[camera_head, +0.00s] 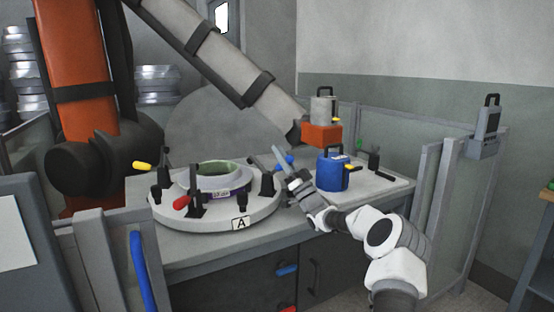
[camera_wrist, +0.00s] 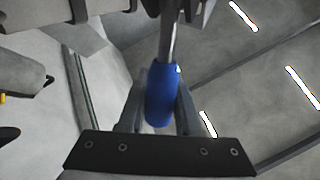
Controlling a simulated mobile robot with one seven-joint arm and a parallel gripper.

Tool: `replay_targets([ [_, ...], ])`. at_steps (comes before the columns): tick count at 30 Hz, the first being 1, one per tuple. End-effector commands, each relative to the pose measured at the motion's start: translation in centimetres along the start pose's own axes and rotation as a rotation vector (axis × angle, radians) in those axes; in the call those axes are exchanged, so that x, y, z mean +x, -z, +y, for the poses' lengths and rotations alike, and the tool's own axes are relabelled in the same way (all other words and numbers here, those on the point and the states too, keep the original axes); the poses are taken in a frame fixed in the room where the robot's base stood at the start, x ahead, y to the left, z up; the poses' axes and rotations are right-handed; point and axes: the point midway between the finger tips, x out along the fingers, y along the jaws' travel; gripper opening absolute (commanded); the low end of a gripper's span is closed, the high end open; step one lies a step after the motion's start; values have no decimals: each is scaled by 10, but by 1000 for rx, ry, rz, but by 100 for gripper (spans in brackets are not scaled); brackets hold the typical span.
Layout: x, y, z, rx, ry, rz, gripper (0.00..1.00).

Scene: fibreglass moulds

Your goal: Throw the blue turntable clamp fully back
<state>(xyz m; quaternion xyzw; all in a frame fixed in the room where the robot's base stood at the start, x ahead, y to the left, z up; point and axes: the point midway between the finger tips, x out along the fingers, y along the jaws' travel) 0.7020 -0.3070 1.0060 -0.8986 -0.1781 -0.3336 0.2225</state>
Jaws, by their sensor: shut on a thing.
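The turntable (camera_head: 250,218) is a round grey plate marked A on the bench, with a ring-shaped mould (camera_head: 218,178) at its middle. The blue clamp handle (camera_head: 286,160) is at the turntable's right rear side, beside my gripper (camera_head: 282,163). In the wrist view the blue grip (camera_wrist: 162,97) lies between the two fingers of my gripper (camera_wrist: 160,112), on a metal rod running up the picture. My gripper is shut on it. In the head view my fingers partly hide the clamp's base and lever.
A red-handled clamp (camera_head: 181,202) and a yellow-handled clamp (camera_head: 143,165) stand on the turntable's front and left. A blue container (camera_head: 332,172) stands close right of my gripper. A railing runs behind.

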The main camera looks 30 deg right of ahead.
Motion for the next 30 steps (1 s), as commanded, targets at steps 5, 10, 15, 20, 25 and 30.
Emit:
replay_targets([
  [5, -4, 1, 2, 16, 1, 42, 0],
  [10, -5, 3, 3, 24, 1, 64, 0],
  [15, -4, 4, 3, 25, 1, 68, 0],
  [20, -4, 4, 3, 25, 1, 68, 0],
  [25, -4, 4, 3, 25, 1, 67, 47],
  [30, -5, 3, 3, 26, 0, 66, 63],
])
